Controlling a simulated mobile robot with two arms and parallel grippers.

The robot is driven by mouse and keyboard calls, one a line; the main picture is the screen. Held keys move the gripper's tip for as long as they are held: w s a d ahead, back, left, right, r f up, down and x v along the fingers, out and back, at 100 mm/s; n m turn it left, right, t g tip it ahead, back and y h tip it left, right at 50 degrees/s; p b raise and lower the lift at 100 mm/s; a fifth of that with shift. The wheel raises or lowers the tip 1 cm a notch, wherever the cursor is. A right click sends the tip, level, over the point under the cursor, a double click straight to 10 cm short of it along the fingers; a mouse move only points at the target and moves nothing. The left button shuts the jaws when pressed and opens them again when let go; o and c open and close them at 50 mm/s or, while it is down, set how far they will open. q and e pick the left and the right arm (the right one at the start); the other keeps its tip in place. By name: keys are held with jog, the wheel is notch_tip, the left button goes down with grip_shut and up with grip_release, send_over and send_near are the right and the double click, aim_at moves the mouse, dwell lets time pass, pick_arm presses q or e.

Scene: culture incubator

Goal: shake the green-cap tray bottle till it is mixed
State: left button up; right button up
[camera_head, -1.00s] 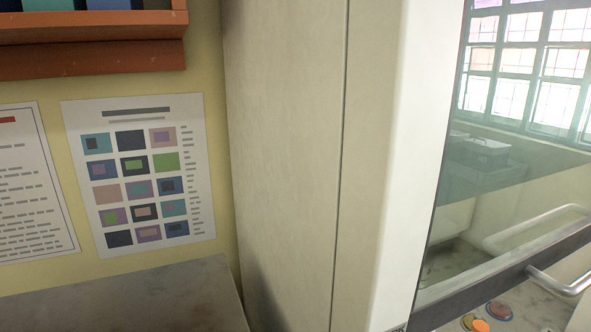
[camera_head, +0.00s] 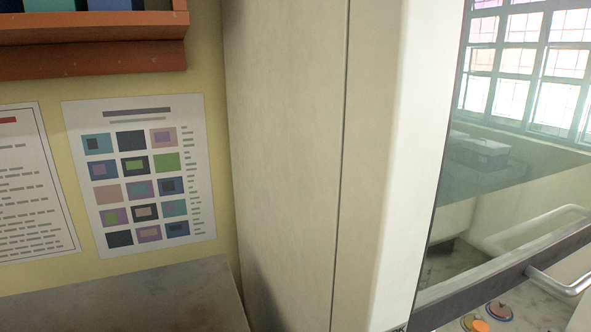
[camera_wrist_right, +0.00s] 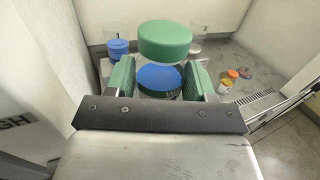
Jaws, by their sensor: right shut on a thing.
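In the right wrist view, my right gripper (camera_wrist_right: 160,76) is shut on the green-cap bottle (camera_wrist_right: 164,40), with a green-padded finger on each side. The round green cap is at the far end, beyond the fingers. Blue contents (camera_wrist_right: 157,77) show between the fingers, and the body between them and the cap looks clear. Whether the contents are evenly mixed cannot be told. Neither gripper nor the held bottle shows in the head view.
Behind the held bottle stand a clear vessel with blue contents (camera_wrist_right: 118,46) and another clear vessel (camera_wrist_right: 195,45). Small coloured-cap containers (camera_wrist_right: 232,74) stand to the right, near a grating (camera_wrist_right: 262,104). The head view shows a tall pale cabinet (camera_head: 285,160) and a glass front with a handle (camera_head: 560,284).

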notch_tip(320, 180, down, 8)
notch_tip(320, 180, up, 8)
notch_tip(320, 180, down, 7)
jog(key=shift+f, duration=0.15)
jog(key=shift+d, duration=0.1)
